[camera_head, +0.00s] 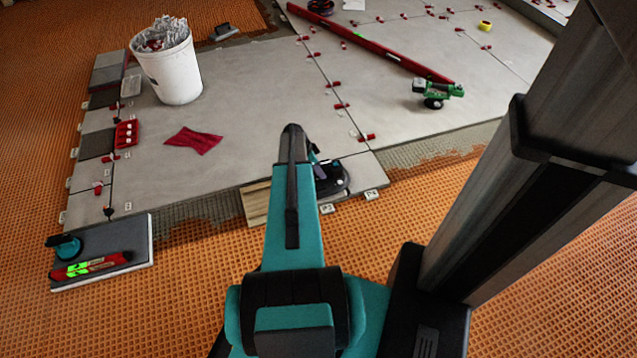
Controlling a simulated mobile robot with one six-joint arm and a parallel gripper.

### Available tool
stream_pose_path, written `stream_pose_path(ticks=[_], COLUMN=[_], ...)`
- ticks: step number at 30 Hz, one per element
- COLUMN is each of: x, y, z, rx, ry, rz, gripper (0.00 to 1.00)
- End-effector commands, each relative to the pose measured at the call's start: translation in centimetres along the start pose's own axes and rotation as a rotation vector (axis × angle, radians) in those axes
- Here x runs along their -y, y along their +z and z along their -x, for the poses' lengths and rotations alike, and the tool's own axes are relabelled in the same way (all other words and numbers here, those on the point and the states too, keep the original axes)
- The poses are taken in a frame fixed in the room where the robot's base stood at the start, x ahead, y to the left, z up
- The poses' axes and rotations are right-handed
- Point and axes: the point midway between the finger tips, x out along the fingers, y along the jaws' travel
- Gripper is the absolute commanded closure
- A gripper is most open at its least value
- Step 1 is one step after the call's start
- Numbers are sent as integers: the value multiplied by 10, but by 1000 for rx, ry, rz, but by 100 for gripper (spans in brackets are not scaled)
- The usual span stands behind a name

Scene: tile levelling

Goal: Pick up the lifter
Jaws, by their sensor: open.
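A small teal-handled tool with a dark base, which looks like the lifter (64,247), sits on a loose grey tile (137,232) at the lower left. It stands just behind a red level with bright green windows (92,266). My arm reaches forward through the middle of the view. My gripper (333,180), dark and partly hidden behind my forearm, is over the front edge of the tiled floor, well to the right of the lifter. It is open, with no held object visible; its fingertips are hard to make out.
A white bucket of rubbish (172,75) stands at the upper left. A red cloth (193,140), a red tray (126,134), a green tool (437,90) and a long red bar (370,43) lie on the tiles. Orange matting (190,310) in front is mostly clear.

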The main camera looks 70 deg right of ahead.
Motion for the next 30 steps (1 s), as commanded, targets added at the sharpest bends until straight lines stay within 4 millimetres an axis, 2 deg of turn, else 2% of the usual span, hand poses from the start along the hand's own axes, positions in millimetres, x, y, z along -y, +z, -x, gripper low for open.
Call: stream_pose_path(ticks=[3, 19, 26, 27, 30], x=[0, 0, 0, 0, 0], y=[0, 0, 0, 0, 0], z=[-6, -5, -5, -5, -4], rx=[0, 0, 0, 0, -1], ry=[-1, -1, 0, 0, -1], rz=[0, 1, 1, 1, 1], gripper=[59, 59, 96, 100, 100])
